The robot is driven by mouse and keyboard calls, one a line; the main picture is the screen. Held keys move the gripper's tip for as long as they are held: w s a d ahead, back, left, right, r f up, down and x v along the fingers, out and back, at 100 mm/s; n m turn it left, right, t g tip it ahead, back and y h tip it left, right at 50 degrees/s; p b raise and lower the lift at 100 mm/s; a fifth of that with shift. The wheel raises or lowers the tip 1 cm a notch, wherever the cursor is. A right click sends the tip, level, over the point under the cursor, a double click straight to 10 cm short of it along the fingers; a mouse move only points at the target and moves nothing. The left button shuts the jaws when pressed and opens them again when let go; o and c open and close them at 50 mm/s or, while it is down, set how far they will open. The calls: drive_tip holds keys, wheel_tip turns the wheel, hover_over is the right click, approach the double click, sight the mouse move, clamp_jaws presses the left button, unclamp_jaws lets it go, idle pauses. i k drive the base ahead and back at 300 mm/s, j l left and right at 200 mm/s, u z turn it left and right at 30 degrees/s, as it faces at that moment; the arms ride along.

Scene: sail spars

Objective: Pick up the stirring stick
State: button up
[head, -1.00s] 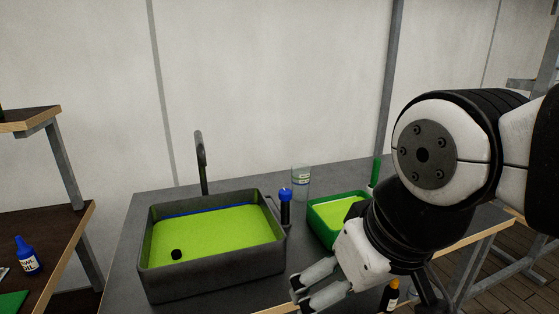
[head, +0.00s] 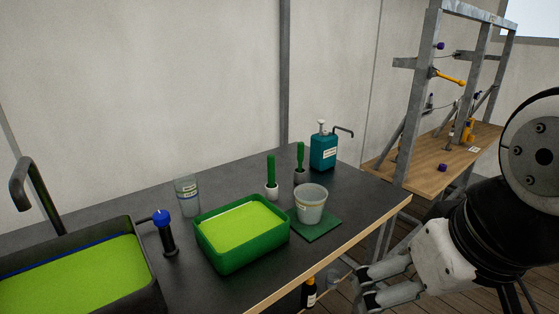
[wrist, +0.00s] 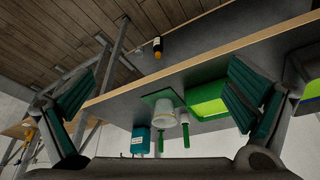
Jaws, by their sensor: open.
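I cannot make out a stirring stick for certain in either view. A white mixing cup (head: 311,204) stands on a green mat (head: 318,229) near the right end of the dark table. Behind it are two green-handled tools (head: 271,172) (head: 300,156), upright with pale and dark lower ends. My gripper (head: 361,286) is open and empty, in front of the table's edge at lower right. In the wrist view my gripper (wrist: 160,92) has its fingers wide apart. The cup (wrist: 166,112) and mat (wrist: 152,97) show beyond them, with nothing between the pads.
A green tray (head: 225,258) of bright green liquid sits left of the cup. A sink (head: 140,292), blue-topped bottle (head: 166,236), clear cup (head: 187,197) and teal pump bottle (head: 323,152) share the table (head: 190,288). A dark bottle (head: 309,293) is below its edge. A metal-framed bench (head: 428,170) stands right.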

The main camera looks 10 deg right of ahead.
sight(300, 152)
drive_tip(key=i+l+u, duration=0.3)
drive_tip(key=i+l, duration=1.2)
drive_tip(key=i, duration=0.15)
